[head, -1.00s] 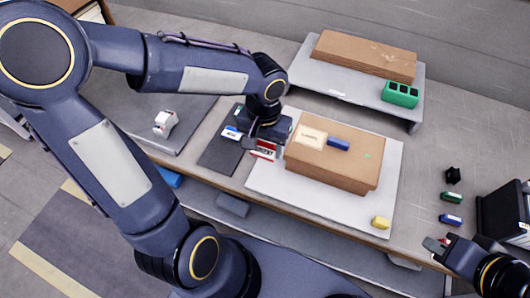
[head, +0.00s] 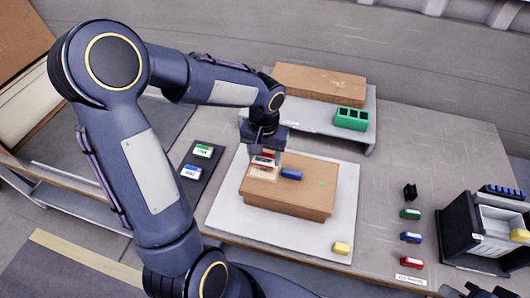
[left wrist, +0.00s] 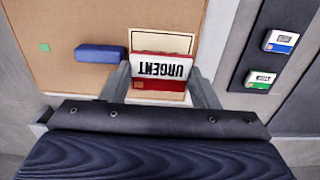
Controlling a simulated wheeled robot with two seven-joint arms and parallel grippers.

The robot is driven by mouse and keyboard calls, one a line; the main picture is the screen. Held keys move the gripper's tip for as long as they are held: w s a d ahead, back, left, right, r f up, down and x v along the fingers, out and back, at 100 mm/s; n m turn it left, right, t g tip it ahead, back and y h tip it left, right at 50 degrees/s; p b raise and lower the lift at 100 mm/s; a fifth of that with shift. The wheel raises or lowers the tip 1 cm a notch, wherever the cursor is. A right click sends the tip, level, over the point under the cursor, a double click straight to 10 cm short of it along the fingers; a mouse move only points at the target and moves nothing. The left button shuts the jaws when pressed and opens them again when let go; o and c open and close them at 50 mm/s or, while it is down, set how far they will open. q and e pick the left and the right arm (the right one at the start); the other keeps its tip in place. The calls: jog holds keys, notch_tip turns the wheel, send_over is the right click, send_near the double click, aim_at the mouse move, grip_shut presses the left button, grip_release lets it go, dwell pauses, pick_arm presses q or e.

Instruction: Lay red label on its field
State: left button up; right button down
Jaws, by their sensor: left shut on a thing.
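The red label (left wrist: 160,68), a white-and-red block marked URGENT, is between the fingers of my left gripper (head: 264,160). In the left wrist view the gripper (left wrist: 163,85) is shut on it. The label also shows in the head view (head: 263,158). It is over the cream field (head: 262,174) on top of the brown box (head: 300,201). The field's cream edge (left wrist: 160,42) shows beyond the label; the rest is mostly covered. Whether the label touches the field is unclear. Only part of my right gripper (head: 474,290) shows at the bottom right edge.
A blue block (head: 291,174) lies on the box beside the field. Green and blue labels (head: 203,151) lie on a dark tray (head: 205,172) to the left. A yellow block (head: 341,248) is on the white board (head: 345,215).

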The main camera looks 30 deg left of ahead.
pick_arm(q)
jog(key=shift+f, duration=0.3)
dwell(0.4)
jog(key=shift+f+b, duration=1.1)
jog(key=shift+f+b, duration=0.4)
dwell(0.4)
jog(key=o, duration=1.1)
jog(key=shift+o, duration=0.2)
